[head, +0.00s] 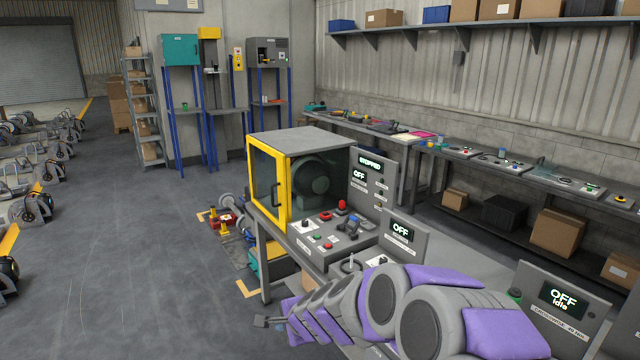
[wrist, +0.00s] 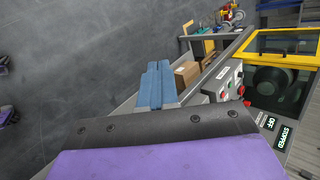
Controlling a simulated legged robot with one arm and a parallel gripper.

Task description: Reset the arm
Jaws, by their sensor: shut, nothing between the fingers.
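My arm, grey and purple, reaches in from the lower right in the head view and stretches left in front of the workbench. My gripper (head: 266,322) is at its left end, small and dark, shut and empty. In the wrist view a dark, bolted edge with a purple surface (wrist: 170,135), part of my own arm or gripper, fills the bottom. The machine with the yellow-framed door (head: 312,178) stands behind the arm and reads STOPPED and OFF. My gripper appears apart from it.
Control panels reading OFF (head: 400,232) and OFF Idle (head: 563,299) stand close to my arm. A long bench (head: 470,165) runs along the right wall. Blue-legged stations (head: 181,60) stand at the back. Open floor (head: 130,240) lies to the left.

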